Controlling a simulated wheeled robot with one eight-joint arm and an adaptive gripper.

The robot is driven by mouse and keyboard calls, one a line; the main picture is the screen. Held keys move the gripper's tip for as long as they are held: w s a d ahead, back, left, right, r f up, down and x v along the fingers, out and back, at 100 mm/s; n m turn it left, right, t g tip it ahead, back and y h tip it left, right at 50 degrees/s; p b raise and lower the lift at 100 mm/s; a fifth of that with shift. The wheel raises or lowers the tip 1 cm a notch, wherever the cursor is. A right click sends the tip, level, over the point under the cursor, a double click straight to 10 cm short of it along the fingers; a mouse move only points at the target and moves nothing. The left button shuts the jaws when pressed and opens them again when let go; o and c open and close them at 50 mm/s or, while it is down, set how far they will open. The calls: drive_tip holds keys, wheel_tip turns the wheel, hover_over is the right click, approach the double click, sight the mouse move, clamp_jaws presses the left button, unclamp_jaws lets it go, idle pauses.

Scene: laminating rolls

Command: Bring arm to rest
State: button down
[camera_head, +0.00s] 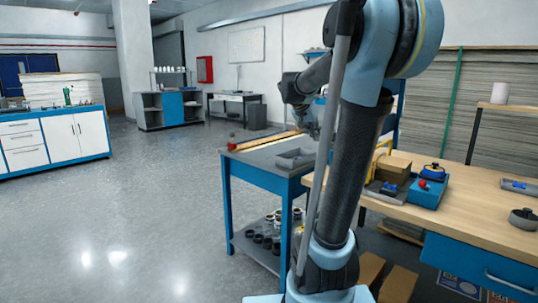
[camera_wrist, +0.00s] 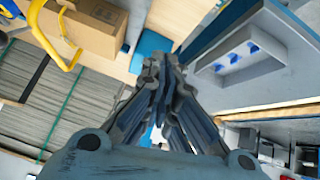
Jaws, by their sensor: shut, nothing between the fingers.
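My gripper (camera_wrist: 160,75) fills the middle of the wrist view. Its fingers are shut together and nothing shows between them. In the head view my arm rises across the middle and right of the picture. My gripper (camera_head: 312,125) is small there, partly hidden by the arm, above the back of the blue-legged table. It is held in the air and appears apart from the tabletop.
A blue-framed grey table (camera_head: 262,157) carries a grey tray (camera_head: 297,158). A wooden workbench (camera_head: 470,205) on the right holds a cardboard box (camera_head: 391,170) and a blue box (camera_head: 428,192). White cabinets (camera_head: 60,140) stand far left. Open floor (camera_head: 130,220) lies at left.

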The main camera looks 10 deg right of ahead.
drive_tip(key=s+a+f+n+g+y, duration=0.1)
drive_tip(key=s+a+f+n+y, duration=0.2)
drive_tip(key=s+f, duration=0.9)
drive_tip(key=s+a+f+n+g+y, duration=0.1)
drive_tip(key=s+a+f+n+y, duration=0.2)
drive_tip(key=s+a+f, duration=0.5)
drive_tip(key=s+f+n, duration=0.1)
drive_tip(key=s+f, duration=0.4)
drive_tip(key=s, duration=0.6)
drive_tip(key=shift+s+a+n+g, duration=0.2)
drive_tip(key=shift+s+n+g, duration=0.1)
drive_tip(key=shift+s+n, duration=0.1)
drive_tip(key=shift+f, duration=0.1)
